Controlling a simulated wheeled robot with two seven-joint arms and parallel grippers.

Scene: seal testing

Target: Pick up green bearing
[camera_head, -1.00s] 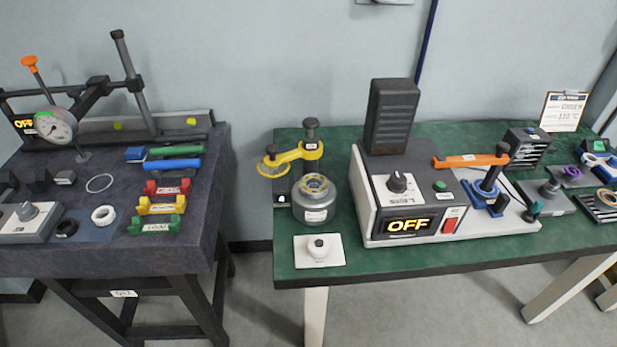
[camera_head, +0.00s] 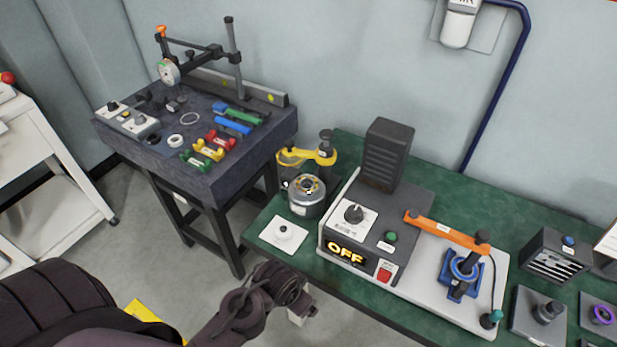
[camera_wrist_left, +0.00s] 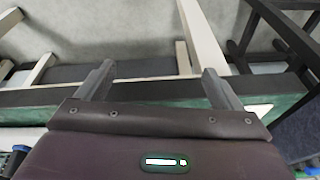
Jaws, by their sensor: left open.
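I cannot make out a bearing that is clearly green. On the dark table in the head view lie a white ring (camera_head: 176,141), a black ring (camera_head: 152,140) and a thin pale ring (camera_head: 190,118). A green holder (camera_head: 195,158) stands at its front edge. A round metal pot (camera_head: 307,195) with a yellowish ring in its top stands on the green bench. My left gripper (camera_wrist_left: 158,72) has its fingers apart, with nothing between them, in the left wrist view. In the head view, my dark left arm is low in front of the bench. My right gripper is not visible.
The heater unit (camera_head: 350,250), showing OFF, fills the middle of the green bench (camera_head: 262,215). An orange-armed device (camera_head: 445,232) stands to its right. Red (camera_head: 220,139) and yellow (camera_head: 208,151) holders sit near the dark table's edge.

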